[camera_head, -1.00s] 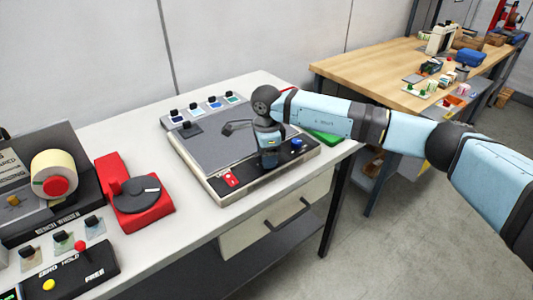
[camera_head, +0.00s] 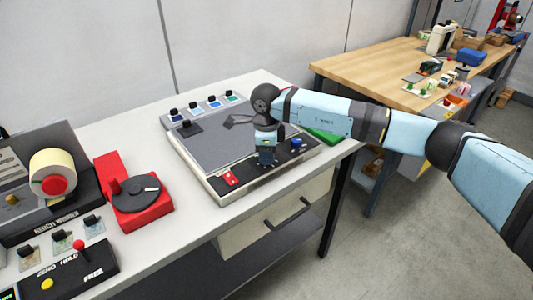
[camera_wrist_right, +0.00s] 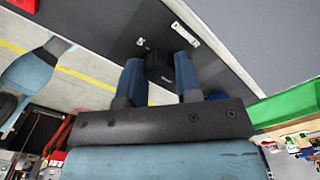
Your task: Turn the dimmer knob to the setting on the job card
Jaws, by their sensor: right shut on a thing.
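My right gripper (camera_head: 266,160) points down over the dark front strip of the grey flat-topped unit (camera_head: 215,140). In the right wrist view its two blue fingers (camera_wrist_right: 161,80) are closed on the sides of a black round dimmer knob (camera_wrist_right: 159,67). White marks (camera_wrist_right: 186,34) lie on the dark panel beside the knob; I cannot read the setting. In the head view the gripper hides the knob. I cannot pick out a legible job card. My left gripper is not in view in the head view.
On the same strip, a red switch (camera_head: 231,179) is left of my gripper and a blue knob (camera_head: 297,143) is right of it. A green object (camera_head: 325,135) lies at the bench's right end. A red device with a dark disc (camera_head: 136,194) stands at left.

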